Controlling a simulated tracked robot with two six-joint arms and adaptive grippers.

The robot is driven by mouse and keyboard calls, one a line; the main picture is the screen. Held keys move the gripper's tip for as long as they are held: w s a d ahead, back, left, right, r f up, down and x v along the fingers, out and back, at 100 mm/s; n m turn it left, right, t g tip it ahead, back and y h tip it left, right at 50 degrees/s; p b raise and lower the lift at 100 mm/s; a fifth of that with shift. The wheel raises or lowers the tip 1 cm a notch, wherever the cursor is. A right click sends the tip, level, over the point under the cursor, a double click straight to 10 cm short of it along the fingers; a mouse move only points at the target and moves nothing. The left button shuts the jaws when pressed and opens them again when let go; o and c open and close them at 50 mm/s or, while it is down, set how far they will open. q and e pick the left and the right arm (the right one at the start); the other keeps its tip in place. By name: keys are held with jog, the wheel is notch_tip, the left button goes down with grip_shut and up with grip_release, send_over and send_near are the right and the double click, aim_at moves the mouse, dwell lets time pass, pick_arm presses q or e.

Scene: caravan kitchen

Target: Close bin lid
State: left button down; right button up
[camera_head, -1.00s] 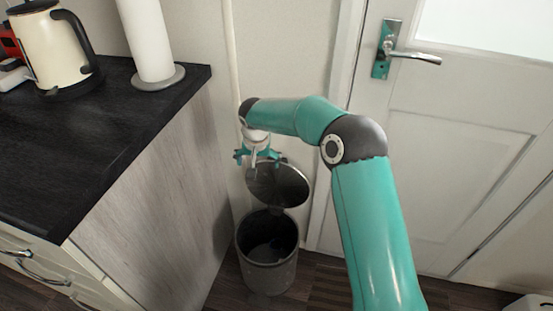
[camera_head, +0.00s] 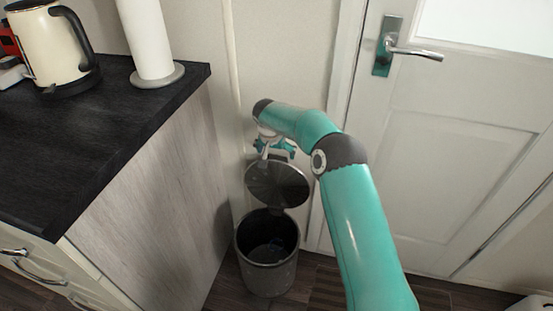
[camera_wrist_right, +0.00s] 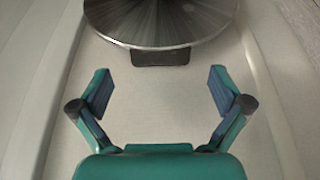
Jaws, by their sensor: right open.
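The bin (camera_head: 266,262) is a dark grey metal cylinder on the floor between the counter and the door. Its round lid (camera_head: 277,184) stands raised at the back, tilted up, so the bin's dark inside shows. My right gripper (camera_head: 275,148) is just behind and above the lid's upper edge, by the wall. In the right wrist view the gripper (camera_wrist_right: 160,90) is open, with nothing between its fingers. The lid's rim (camera_wrist_right: 150,46) and a dark tab (camera_wrist_right: 160,57) lie ahead of the fingertips, apart from them. My left gripper is not in view.
A counter (camera_head: 120,120) with a kettle (camera_head: 50,45) and a paper towel roll (camera_head: 147,35) stands left of the bin. A white door (camera_head: 440,150) with a handle is on the right. The wall is close behind the bin.

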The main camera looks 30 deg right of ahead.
aim_at(277, 158)
jog(key=shift+x, duration=1.95)
jog(key=shift+c, duration=0.3)
